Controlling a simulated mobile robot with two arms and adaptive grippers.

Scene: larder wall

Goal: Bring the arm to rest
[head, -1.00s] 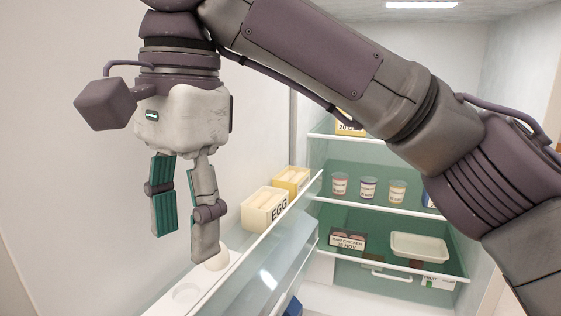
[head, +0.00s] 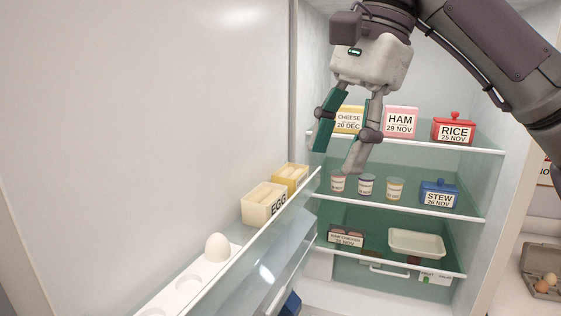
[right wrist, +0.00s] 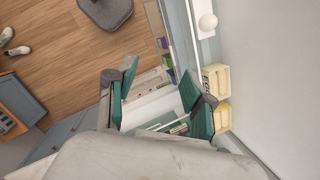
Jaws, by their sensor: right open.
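My right gripper (head: 337,160) is in front of the open fridge's shelves in the head view, fingers pointing down. It is open and nothing is between its fingers. In the right wrist view its two green-padded fingers (right wrist: 158,95) stand apart. A white egg (head: 217,247) sits in the egg rack (head: 187,283) on the door, left of and below the gripper. The egg also shows at the top of the right wrist view (right wrist: 208,22). My left gripper is in neither view.
The door shelf holds an EGG box (head: 263,205) and a yellow box (head: 291,177). The fridge shelves hold a HAM box (head: 400,121), a red RICE pot (head: 453,130), a blue STEW pot (head: 438,194), small cups and a white tray (head: 417,243). An egg carton (head: 541,272) stands at right.

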